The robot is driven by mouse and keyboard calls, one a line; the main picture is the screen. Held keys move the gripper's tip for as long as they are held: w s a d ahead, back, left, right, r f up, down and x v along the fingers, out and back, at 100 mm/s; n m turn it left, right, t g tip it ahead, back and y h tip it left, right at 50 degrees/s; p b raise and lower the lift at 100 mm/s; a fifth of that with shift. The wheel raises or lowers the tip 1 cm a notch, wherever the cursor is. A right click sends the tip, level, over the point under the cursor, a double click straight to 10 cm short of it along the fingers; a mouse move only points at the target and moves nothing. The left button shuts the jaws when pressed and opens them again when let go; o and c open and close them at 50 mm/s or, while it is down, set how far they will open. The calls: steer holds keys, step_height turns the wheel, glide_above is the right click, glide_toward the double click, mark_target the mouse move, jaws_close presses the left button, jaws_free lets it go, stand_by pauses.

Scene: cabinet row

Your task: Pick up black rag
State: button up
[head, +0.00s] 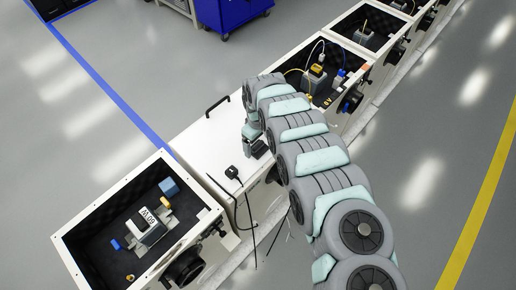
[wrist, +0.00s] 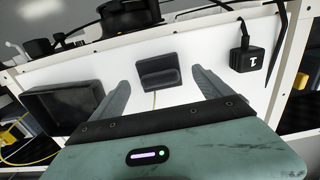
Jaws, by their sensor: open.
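A small dark grey, folded-looking piece (wrist: 158,72) lies on the white cabinet top (wrist: 210,55) in the wrist view. It is the likeliest black rag, but its cloth texture is not clear. My gripper (wrist: 160,78) is open, one finger on each side of this piece, with gaps between. No contact shows. In the head view a dark shape (head: 258,149) shows on the white top below my gripper, partly covered by my arm.
A black box marked 1 (wrist: 250,60) with a cord sits to the right. A dark rectangular shape (wrist: 65,105) is at the left. A black handle (head: 217,105) stands on the white top. Open cabinets with equipment flank it, including a near one (head: 75,240).

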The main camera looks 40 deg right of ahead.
mark_target(258, 145)
steer(key=shift+f, duration=1.05)
steer(key=c, duration=1.4)
steer(key=shift+r, duration=0.15)
steer(key=shift+c, duration=0.2)
step_height(258, 145, up, 20)
steer(key=p, duration=0.4)
